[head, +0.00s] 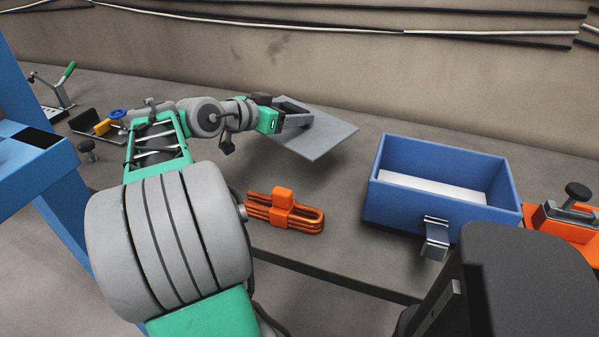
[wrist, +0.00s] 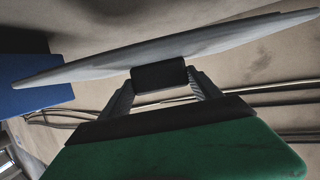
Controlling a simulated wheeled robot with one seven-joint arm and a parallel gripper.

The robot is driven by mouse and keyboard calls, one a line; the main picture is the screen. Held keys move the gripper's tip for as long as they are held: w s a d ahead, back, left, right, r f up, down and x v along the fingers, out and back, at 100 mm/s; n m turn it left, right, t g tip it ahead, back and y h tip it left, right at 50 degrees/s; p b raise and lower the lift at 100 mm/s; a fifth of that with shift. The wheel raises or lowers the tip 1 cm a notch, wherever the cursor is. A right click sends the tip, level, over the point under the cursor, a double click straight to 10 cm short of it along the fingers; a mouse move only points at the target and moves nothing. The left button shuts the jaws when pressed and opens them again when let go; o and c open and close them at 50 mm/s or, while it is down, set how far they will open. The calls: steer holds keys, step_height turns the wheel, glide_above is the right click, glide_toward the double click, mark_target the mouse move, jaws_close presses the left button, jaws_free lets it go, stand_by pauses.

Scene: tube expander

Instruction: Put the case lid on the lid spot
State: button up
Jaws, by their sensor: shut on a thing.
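The case lid (head: 322,138) is a flat grey plate at the back middle of the bench in the head view. My gripper (head: 300,118) is shut on its near left part. In the wrist view the lid (wrist: 220,42) shows nearly edge-on across the top, with a dark block (wrist: 159,76) between the fingertips of my gripper. The lid looks tilted; I cannot tell whether it touches the bench. The open blue case (head: 440,215) stands to the right, with a pale inside bottom and a metal latch (head: 436,238) on its front. I cannot make out a marked lid spot.
An orange coiled bundle (head: 284,212) lies on the bench in front of the lid. An orange fixture with a dark knob (head: 578,192) is at the far right. A clamp with a green handle (head: 66,80) and small parts are at the left. Cables run along the back wall.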

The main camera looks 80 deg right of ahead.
step_height(320, 180, down, 10)
steer(key=shift+b, duration=0.6)
steer(key=shift+f, duration=0.2)
steer(key=o, duration=1.8)
steer(key=shift+r, duration=0.25)
steer(key=v, duration=1.2)
steer(key=shift+f+p, duration=0.1)
steer(key=shift+p, duration=0.3)
